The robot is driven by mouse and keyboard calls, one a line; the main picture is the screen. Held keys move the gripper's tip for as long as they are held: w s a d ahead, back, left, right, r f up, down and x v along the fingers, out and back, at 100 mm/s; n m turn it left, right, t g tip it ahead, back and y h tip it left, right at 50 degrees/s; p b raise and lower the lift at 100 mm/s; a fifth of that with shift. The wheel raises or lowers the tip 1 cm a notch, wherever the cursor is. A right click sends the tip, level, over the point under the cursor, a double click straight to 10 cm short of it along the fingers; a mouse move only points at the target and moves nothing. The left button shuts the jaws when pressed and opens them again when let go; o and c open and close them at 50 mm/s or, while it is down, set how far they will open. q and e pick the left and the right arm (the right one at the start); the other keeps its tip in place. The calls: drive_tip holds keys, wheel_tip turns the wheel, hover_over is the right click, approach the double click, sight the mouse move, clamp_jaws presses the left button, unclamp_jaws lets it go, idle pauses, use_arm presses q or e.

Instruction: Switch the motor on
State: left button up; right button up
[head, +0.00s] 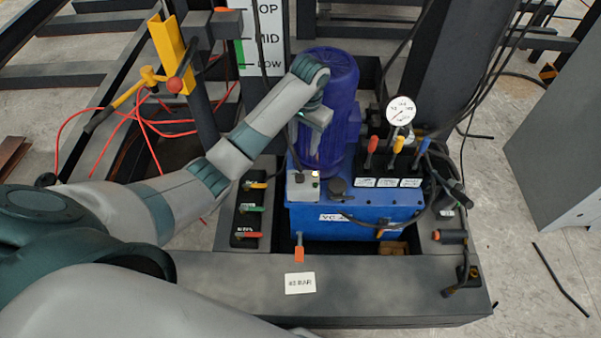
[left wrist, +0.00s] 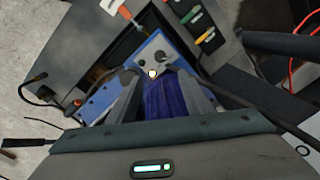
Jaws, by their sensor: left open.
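The blue-purple motor (head: 338,75) stands upright on the blue power unit (head: 360,217). A small pale switch box (head: 303,193) sits at the front left of the motor, with a dark knob (head: 298,179) and a small light on top. In the left wrist view the switch box (left wrist: 151,52) shows dark round controls and a bright yellowish light (left wrist: 152,73). My left gripper (head: 310,128) is above the box, beside the motor. In the left wrist view my left gripper (left wrist: 152,84) is open and empty, its fingers pointing toward the box; whether they touch it cannot be told. My right gripper is out of view.
Red, yellow and blue levers (head: 397,150) and a pressure gauge (head: 400,111) stand right of the motor. A valve block (head: 247,212) with coloured handles is left of the power unit. Hanging cables and a yellow post (head: 170,50) are nearby. The front beam (head: 380,290) is mostly clear.

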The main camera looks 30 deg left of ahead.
sight(300, 174)
use_arm(q)
drive_tip(key=f, duration=1)
drive_tip(key=a+f, duration=0.1)
drive_tip(key=f, duration=0.4)
drive_tip(key=shift+f+p, duration=0.2)
drive_tip(key=shift+p, duration=0.1)
drive_tip(key=shift+w+f, duration=0.1)
drive_tip(key=shift+f, duration=0.6)
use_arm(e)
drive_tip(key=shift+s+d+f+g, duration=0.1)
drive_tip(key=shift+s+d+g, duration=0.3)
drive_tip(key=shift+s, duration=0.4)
use_arm(q)
drive_tip(key=c, duration=1)
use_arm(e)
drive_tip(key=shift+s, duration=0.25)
